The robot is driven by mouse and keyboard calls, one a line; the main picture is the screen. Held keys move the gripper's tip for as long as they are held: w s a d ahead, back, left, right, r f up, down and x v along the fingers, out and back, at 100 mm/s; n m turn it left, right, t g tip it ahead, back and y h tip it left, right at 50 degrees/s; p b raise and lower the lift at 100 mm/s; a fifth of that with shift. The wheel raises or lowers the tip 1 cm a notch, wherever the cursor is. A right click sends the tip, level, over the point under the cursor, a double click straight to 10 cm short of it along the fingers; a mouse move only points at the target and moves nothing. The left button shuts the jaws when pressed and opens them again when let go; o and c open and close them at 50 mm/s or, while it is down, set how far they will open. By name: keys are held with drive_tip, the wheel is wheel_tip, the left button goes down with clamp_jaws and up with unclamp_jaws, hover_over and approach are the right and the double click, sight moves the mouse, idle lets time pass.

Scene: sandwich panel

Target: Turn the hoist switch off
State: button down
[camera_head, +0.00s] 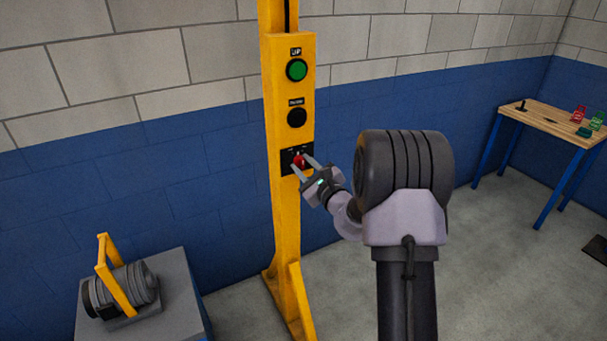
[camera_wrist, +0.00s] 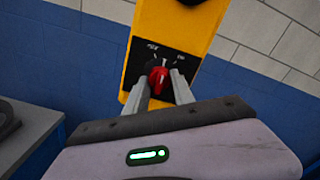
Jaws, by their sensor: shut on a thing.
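The hoist switch is a red rotary knob (camera_head: 300,161) on a black plate (camera_head: 287,168), low on the yellow post. In the wrist view the red knob (camera_wrist: 158,78) sits between the two fingers, with white markings above it on the plate. My gripper (camera_head: 304,164) is at the plate, its fingers on either side of the knob and shut on it. The gripper also shows in the wrist view (camera_wrist: 160,87). The marking the knob points to is too small to tell.
Above the switch, the yellow post (camera_head: 280,215) carries a green button (camera_head: 296,70) and a black button (camera_head: 297,117). A motor with a yellow handle (camera_head: 122,290) stands on a grey block at lower left. A wooden table (camera_head: 545,119) with small items is at right.

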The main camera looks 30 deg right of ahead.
drive_tip(key=n+b, duration=0.3)
drive_tip(key=b, duration=0.1)
drive_tip(key=shift+f+n, duration=0.2)
drive_tip(key=shift+n, duration=0.2)
drive_tip(key=shift+r+n+b, duration=0.1)
drive_tip(key=shift+n+b, duration=0.8)
drive_tip(key=shift+r, duration=0.1)
drive_tip(key=c, duration=1.1)
unclamp_jaws()
drive_tip(key=shift+o, duration=0.2)
drive_tip(key=s+p, duration=0.2)
drive_tip(key=s, duration=1.5)
drive_tip(key=shift+s+d, duration=0.25)
drive_tip(key=shift+d, duration=0.05)
